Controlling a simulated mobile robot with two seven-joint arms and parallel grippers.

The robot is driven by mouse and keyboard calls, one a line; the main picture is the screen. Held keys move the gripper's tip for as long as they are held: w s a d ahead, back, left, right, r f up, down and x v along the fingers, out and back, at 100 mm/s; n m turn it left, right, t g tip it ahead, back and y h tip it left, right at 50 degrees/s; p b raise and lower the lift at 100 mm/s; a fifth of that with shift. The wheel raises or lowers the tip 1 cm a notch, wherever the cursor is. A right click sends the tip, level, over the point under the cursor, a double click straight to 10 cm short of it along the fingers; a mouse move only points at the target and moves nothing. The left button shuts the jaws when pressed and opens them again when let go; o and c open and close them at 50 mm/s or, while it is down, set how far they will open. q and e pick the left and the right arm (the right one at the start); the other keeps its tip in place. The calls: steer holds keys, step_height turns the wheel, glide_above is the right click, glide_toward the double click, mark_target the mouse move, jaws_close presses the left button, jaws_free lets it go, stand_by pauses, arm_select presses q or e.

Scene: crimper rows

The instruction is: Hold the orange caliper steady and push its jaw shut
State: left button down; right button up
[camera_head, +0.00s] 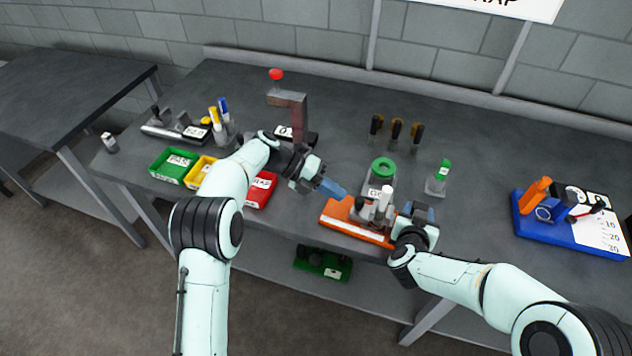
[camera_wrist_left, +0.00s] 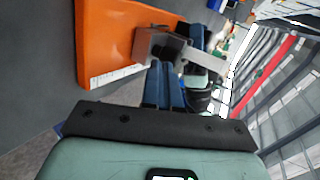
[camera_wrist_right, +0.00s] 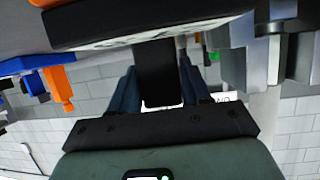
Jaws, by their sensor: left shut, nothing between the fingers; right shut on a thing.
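The orange caliper (camera_head: 345,226) lies near the table's front edge, with grey jaw blocks and a white post on it. Its orange body with a white scale strip fills the upper left of the left wrist view (camera_wrist_left: 100,40). A grey metal jaw block (camera_wrist_left: 158,44) stands on it. My left gripper (camera_head: 334,189), blue fingers together and empty, is just left of the jaws; its tips are close to the grey block, contact unclear. My right gripper (camera_head: 421,212) is at the caliper's right end, its fingers around a dark grip piece (camera_wrist_right: 160,72) of the caliper.
A blue fixture (camera_head: 570,235) is far right. Green, yellow and red bins (camera_head: 172,164) are left. A brown post (camera_head: 299,115) rises behind my left arm.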

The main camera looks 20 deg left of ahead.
arm_select(q)
steer(key=shift+d, duration=1.05)
steer(key=shift+d, duration=0.65)
arm_select(e)
steer(key=shift+r, duration=0.1)
arm_select(q)
steer(key=shift+a, duration=0.1)
arm_select(e)
steer(key=shift+a, duration=0.1)
